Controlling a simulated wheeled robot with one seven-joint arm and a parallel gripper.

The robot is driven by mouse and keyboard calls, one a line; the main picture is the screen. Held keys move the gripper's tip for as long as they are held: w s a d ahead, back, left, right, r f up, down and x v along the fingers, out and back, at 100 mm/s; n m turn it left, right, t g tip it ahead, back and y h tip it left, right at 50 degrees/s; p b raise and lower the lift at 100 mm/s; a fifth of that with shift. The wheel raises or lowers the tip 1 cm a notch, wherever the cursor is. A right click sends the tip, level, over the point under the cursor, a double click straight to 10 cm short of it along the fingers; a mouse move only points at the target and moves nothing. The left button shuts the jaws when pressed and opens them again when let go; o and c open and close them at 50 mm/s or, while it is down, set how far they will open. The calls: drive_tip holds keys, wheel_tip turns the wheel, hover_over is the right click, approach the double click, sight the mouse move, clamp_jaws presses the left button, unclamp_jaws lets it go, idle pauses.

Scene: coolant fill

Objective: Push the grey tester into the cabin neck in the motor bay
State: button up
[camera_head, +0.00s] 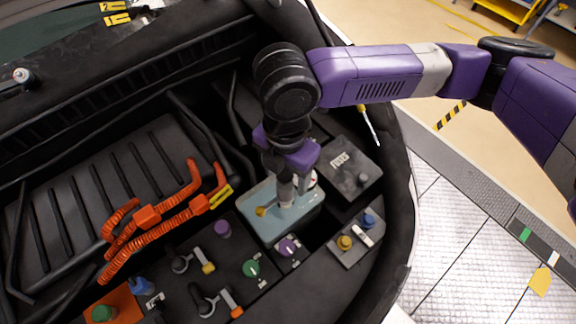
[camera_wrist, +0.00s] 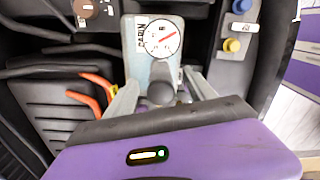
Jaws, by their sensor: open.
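The grey tester shows in the wrist view as a dark grey rounded knob (camera_wrist: 161,93) below a white dial (camera_wrist: 160,40) with a red needle. It stands over a pale blue-grey tank (camera_head: 259,193) in the motor bay; the tank also shows in the wrist view (camera_wrist: 131,65), marked CABIN. My gripper (camera_head: 287,196) points down over the tank. In the wrist view my gripper (camera_wrist: 162,84) is open, one finger on each side of the knob, with small gaps. The cabin neck is hidden, so I cannot tell how deep the tester sits.
A black box (camera_head: 345,172) stands right of the tank. A small block (camera_head: 345,255) with yellow and blue caps lies below it. Orange hoses (camera_head: 150,214) run on the left. Green (camera_head: 251,268) and purple (camera_head: 223,229) caps sit below left. The bay's dark rim (camera_head: 403,200) bounds the right.

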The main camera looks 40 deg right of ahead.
sight(296, 183)
drive_tip(key=shift+f+p, duration=0.3)
drive_tip(key=shift+f, duration=2.65)
clamp_jaws()
drive_tip(key=c, duration=0.7)
unclamp_jaws()
drive_tip(key=c, duration=0.4)
drive_tip(key=shift+s+m+p, duration=0.1)
drive_tip(key=shift+m+p, duration=0.75)
drive_tip(key=shift+m, duration=0.75)
drive_tip(key=shift+m, duration=0.3)
